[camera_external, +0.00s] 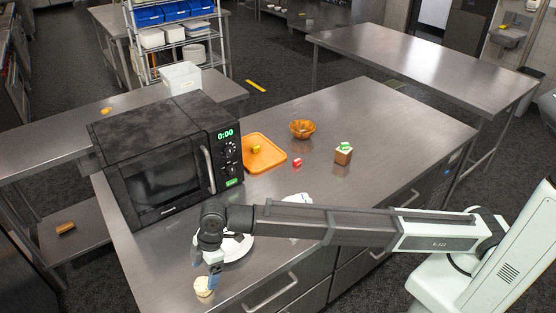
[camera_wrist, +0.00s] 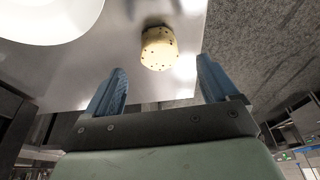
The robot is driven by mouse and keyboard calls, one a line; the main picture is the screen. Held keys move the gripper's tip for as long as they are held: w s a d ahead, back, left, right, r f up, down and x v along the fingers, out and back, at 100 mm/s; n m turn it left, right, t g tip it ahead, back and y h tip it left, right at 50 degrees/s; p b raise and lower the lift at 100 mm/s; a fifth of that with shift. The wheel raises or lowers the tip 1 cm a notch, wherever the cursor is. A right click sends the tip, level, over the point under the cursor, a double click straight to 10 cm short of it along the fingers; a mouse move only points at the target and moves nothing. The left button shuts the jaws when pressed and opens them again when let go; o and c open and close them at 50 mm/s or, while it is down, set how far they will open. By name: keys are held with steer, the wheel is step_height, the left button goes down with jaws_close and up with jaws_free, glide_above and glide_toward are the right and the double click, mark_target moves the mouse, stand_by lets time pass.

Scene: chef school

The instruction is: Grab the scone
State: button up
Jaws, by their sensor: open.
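The scone (camera_external: 204,286) is a pale, round, speckled piece at the near edge of the steel counter. It also shows in the wrist view (camera_wrist: 159,48), just beyond the fingertips and between their lines. My gripper (camera_external: 214,262) hangs just above and close to the scone in the external view. In the wrist view its two blue fingers (camera_wrist: 162,78) are spread apart with nothing between them. No contact between the fingers and the scone is visible.
A white plate (camera_external: 238,248) lies beside the scone, partly behind my arm. A black microwave (camera_external: 150,172) stands behind it. An orange tray (camera_external: 268,164), a wooden bowl (camera_external: 302,130) and small blocks are farther back. The counter edge and floor are close to the scone.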

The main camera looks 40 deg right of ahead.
mark_target(204, 282)
steer(key=shift+x, duration=2.75)
steer(key=shift+d, duration=0.15)
steer(key=shift+c, duration=0.4)
steer(key=c, duration=1.1)
